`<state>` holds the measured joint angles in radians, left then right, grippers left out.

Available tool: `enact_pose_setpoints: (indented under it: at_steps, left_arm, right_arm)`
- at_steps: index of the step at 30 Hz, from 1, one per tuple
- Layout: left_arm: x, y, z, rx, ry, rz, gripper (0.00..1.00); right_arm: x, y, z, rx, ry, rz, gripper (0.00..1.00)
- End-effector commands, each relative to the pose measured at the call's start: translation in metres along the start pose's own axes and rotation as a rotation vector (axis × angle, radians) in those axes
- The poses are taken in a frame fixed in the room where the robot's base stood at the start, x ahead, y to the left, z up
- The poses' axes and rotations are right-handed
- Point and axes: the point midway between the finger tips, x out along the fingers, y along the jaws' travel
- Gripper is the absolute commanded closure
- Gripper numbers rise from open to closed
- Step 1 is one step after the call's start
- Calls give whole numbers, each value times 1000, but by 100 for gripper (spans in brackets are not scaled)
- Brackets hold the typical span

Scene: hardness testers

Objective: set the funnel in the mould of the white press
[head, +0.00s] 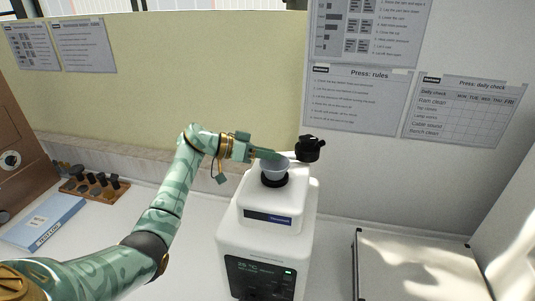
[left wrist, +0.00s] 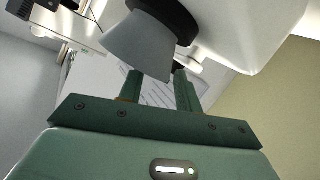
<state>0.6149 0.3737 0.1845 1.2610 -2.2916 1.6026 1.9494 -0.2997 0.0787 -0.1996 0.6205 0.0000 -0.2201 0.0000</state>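The white press (head: 265,235) stands in the middle of the head view. Its mould shows as a black ring (head: 275,181) on top. The grey funnel (head: 274,169) is upright with its wide mouth up, and its narrow end meets the ring. In the left wrist view the funnel (left wrist: 140,47) also meets the black ring (left wrist: 172,14); its spout is hidden. My left gripper (head: 268,154) is at the funnel's rim, on its far left side. In the wrist view its fingers (left wrist: 158,80) are apart, with a gap between them. My right gripper is not in view.
A black-knobbed arm (head: 311,149) of the press sticks out behind the funnel, to the right. A blue box (head: 42,222) and a wooden rack (head: 94,187) lie at the left. A light-topped case (head: 420,265) stands at the right. The wall is close behind.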

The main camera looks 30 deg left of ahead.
Motion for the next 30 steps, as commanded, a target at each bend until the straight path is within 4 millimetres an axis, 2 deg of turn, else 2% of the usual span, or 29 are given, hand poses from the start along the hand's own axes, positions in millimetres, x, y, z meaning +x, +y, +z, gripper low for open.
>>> enact_pose_setpoints:
  at_steps: [4,7,11,15,21,25,30]
  left_arm:
    - [-3,0,0,0,0,-1,66]
    - [-15,-1,0,1,0,-2,66]
    - [-44,-2,2,2,-2,-5,66]
    - [-84,-2,2,2,-4,-6,66]
    - [-132,-1,2,1,-3,-3,66]
    - [-152,-1,1,0,-2,-2,66]
    - [-162,0,1,-1,-1,0,66]
  right_arm:
    - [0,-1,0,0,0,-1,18]
    - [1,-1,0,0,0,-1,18]
    - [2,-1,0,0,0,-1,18]
    - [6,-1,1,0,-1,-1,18]
    - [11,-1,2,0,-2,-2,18]
    - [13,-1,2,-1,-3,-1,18]
    - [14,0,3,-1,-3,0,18]
